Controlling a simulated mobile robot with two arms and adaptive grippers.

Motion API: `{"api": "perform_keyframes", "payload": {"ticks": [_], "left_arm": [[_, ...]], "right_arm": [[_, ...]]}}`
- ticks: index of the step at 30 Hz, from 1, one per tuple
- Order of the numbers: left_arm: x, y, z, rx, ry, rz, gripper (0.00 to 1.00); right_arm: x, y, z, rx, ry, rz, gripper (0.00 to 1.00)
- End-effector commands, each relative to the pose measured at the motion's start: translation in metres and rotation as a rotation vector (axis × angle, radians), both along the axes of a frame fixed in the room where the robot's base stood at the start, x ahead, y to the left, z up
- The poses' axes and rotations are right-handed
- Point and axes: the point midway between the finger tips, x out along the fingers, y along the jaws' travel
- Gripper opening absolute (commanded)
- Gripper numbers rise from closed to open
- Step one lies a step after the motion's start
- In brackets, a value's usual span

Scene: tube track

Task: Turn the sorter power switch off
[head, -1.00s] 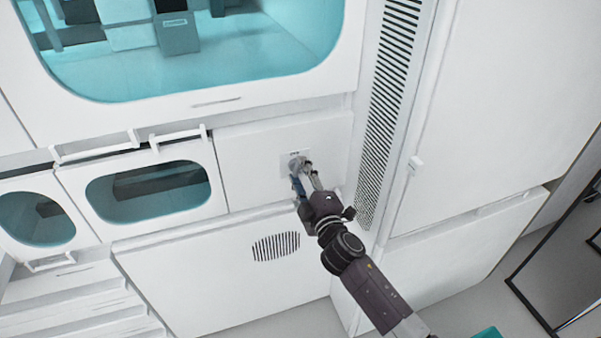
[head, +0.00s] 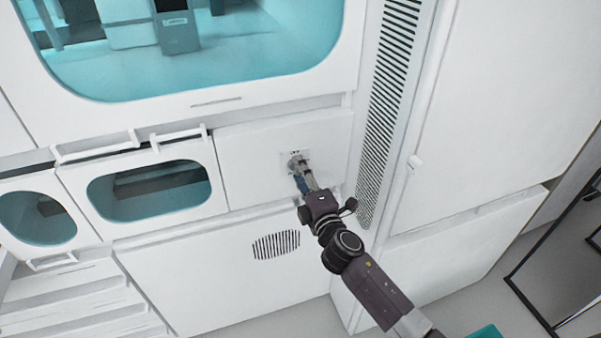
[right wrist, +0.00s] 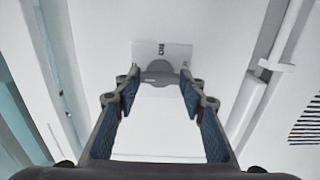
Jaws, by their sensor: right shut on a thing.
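The sorter power switch (head: 296,157) is a small grey knob on a light label plate, set in a white panel below the big window. In the right wrist view the knob (right wrist: 160,72) sits between my fingertips, with dark lettering on the plate above it. My right gripper (head: 302,172) reaches up to the panel from the lower right and is shut on the knob. In the right wrist view its two blue-padded fingers (right wrist: 159,84) flank the knob. The fingers partly hide the knob in the head view. My left gripper is not in view.
A slotted vent strip (head: 388,110) runs down right of the switch panel. Small windowed doors with white handles (head: 180,137) are to the left. A lower panel with a round-edged grille (head: 276,245) is below. A dark-framed piece (head: 565,265) stands at the far right.

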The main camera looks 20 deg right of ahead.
Motion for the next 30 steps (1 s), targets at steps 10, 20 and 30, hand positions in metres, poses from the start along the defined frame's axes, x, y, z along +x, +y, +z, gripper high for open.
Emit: {"api": "perform_keyframes", "payload": {"ticks": [10, 20, 30], "left_arm": [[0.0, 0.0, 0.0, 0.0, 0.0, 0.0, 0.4], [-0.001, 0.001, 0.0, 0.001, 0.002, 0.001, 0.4], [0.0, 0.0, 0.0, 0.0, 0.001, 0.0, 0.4]], "right_arm": [[0.0, 0.0, -0.002, -0.003, 0.002, 0.001, 0.56], [-0.003, 0.0, -0.001, -0.001, 0.001, 0.0, 0.56], [-0.056, -0.002, -0.003, 0.0, 0.004, 0.0, 0.56]]}}
